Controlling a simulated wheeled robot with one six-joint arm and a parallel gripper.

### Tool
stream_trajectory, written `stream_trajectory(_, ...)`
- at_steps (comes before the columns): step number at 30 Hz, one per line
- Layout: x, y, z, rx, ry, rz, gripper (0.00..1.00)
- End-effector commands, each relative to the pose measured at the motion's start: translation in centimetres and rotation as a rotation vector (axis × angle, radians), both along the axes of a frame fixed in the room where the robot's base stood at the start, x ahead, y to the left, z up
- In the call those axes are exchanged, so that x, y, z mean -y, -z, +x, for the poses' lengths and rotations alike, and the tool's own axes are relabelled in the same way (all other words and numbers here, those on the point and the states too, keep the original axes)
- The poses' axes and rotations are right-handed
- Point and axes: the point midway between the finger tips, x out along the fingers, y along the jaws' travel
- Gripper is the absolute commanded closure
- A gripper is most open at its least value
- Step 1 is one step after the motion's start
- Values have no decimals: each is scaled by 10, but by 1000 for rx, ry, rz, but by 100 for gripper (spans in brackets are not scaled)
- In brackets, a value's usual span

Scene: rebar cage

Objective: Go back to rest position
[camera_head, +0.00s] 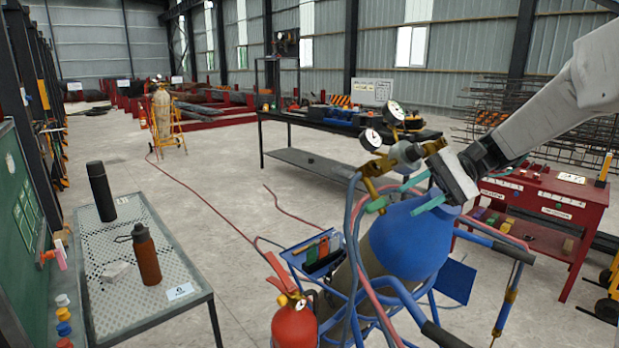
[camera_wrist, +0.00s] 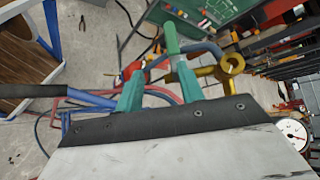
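My gripper (camera_head: 408,200) is at the upper end of the cylinder cart, in front of the blue gas cylinder (camera_head: 408,240). Its two green fingers stand apart, and the gap between them (camera_wrist: 158,70) looks empty in the wrist view. The brass regulator (camera_head: 402,154) with its gauges is close beside the gripper and also shows in the wrist view (camera_wrist: 222,72). A green hose fitting (camera_head: 377,204) is just beyond the fingertips. A blue hose crosses behind the fingers. Whether the gripper touches the regulator or hose cannot be told.
A fire extinguisher (camera_head: 294,322) and a blue tool tray (camera_head: 318,252) are on or beside the cart. A perforated table (camera_head: 120,318) with bottles stands left. A red cabinet (camera_head: 548,199) is right, a black workbench (camera_head: 330,128) behind. Hoses lie on the open floor.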

Motion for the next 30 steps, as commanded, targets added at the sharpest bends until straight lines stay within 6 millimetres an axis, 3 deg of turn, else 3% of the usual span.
stream_trajectory(3,3,28,-30,-43,-22,-131,62)
stream_trajectory(6,-1,41,-67,-44,-67,-274,62)
stream_trajectory(15,-4,59,-181,72,-244,-689,62)
stream_trajectory(21,2,67,-245,224,-360,-930,62)
stream_trajectory(25,5,69,-274,325,-414,-1033,62)
stream_trajectory(30,0,64,-293,417,-436,-1073,62)
